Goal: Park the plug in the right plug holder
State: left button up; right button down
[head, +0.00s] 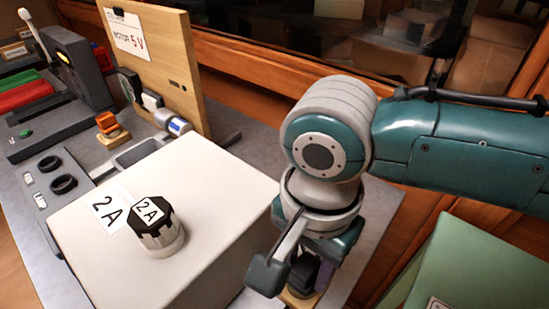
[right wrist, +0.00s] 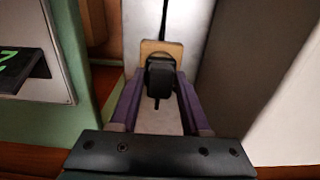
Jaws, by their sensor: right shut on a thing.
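My right gripper (head: 300,284) points down beside the right side of the white box. In the right wrist view its two purple fingers (right wrist: 160,100) are closed around a black plug (right wrist: 160,76), with a dark cord running up from it. A small wooden block (right wrist: 164,47), which looks like the right plug holder, shows right behind the plug. Its pale wood also shows below the gripper in the head view (head: 297,300). I cannot tell whether the plug is seated in it or just above it. My left gripper is not in view.
The white box (head: 215,200) carries a black knob (head: 157,228) marked 2A. A green box (head: 450,260) stands close on the right. A wooden panel (head: 165,60) with a sign, an orange piece on a wooden block (head: 107,138), and a grey panel (head: 42,200) are at left.

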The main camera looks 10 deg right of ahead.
jog(key=shift+f, duration=0.15)
jog(key=shift+c, duration=1.5)
grip_release()
jog(key=shift+o, duration=0.4)
jog(key=shift+o, duration=1.1)
jog(key=shift+r+p, duration=0.45)
jog(key=shift+p, duration=0.1)
notch_tip(320, 180, up, 6)
jog(key=p, duration=0.7)
jog(key=shift+r+p, duration=0.1)
jog(key=shift+p, duration=0.25)
